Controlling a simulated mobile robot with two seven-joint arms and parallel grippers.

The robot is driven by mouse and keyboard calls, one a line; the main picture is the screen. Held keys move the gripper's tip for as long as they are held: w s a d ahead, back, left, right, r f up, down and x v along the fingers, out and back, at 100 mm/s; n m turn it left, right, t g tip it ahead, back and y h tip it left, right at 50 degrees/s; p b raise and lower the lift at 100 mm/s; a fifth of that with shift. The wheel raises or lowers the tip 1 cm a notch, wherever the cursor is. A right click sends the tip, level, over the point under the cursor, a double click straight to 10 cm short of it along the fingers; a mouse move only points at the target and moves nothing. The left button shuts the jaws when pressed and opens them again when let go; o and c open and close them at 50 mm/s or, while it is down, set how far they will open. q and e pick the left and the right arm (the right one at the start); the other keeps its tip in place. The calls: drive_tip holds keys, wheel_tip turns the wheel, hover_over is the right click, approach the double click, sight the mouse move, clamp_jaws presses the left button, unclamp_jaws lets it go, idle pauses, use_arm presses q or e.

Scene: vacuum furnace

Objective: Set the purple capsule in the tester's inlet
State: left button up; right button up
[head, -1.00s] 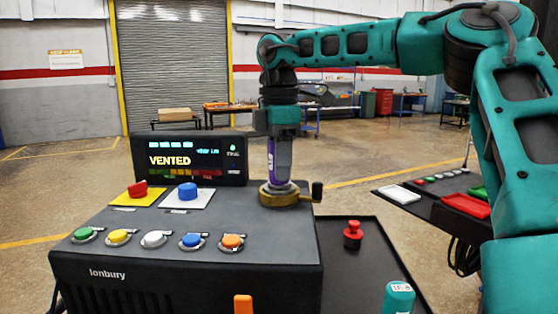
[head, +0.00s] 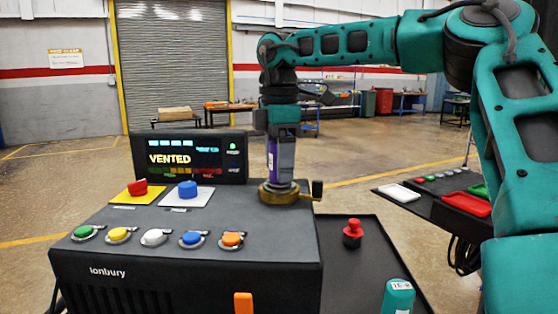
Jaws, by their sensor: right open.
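The purple capsule (head: 271,158) stands upright at the brass-coloured inlet (head: 279,193) on the tester's dark top (head: 225,218). Its lower end is at the inlet ring; how deep it sits I cannot tell. My right gripper (head: 281,160) points straight down over the inlet, with its fingers around the capsule. It is open, and a grey finger hides much of the capsule. The tester's screen (head: 184,160) reads "VENTED". My left gripper is not in view.
A red knob (head: 138,188), a blue knob (head: 188,190) and a row of coloured buttons (head: 154,238) sit on the tester. A black tray (head: 345,270) at right holds a red-topped piece (head: 352,233) and a teal cylinder (head: 398,297).

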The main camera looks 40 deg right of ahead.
wheel_tip(320, 180, up, 13)
drive_tip(key=shift+f+p, duration=0.1)
drive_tip(key=shift+p, duration=0.45)
idle(0.5)
